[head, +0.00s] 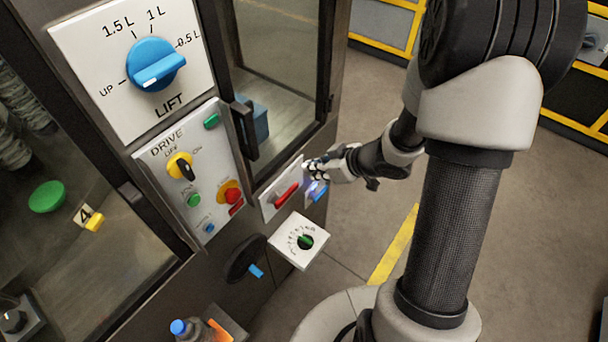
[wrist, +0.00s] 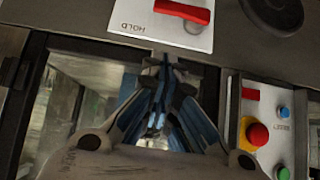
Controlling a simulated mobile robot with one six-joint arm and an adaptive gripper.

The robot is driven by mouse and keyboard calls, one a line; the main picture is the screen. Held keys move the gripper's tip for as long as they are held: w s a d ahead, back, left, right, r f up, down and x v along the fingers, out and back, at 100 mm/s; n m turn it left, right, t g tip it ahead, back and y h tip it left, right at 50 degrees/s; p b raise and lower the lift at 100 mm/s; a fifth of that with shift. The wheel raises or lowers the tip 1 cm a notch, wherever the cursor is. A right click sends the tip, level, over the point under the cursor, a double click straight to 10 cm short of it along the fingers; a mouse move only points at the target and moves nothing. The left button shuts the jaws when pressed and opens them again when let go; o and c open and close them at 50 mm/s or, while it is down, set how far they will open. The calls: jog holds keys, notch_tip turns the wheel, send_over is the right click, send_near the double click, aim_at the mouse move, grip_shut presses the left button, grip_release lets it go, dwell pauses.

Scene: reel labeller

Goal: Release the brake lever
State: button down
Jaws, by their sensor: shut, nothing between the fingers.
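The red lever (head: 286,195) lies on a white plate on the machine's front, right of the drive panel. My gripper (head: 312,168) is shut and empty, close to the upper right end of that plate. In the wrist view my gripper (wrist: 164,68) points up toward the plate, with its tips just below it. I cannot tell whether the tips touch anything.
A blue handle (head: 317,191) on a small plate sits close under my gripper. A dial with a green knob (head: 306,242) and a black wheel with a blue grip (head: 256,271) are lower. The drive panel (head: 188,175) and lift dial (head: 150,65) are left. Open floor lies right.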

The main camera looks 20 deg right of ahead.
jog(key=s+d+f+b+x, duration=0.1)
jog(key=b+x, duration=0.4)
jog(key=x, duration=0.7)
jog(key=shift+s+f+b, duration=0.3)
jog(key=shift+f+b, duration=0.05)
jog(key=shift+f, duration=0.2)
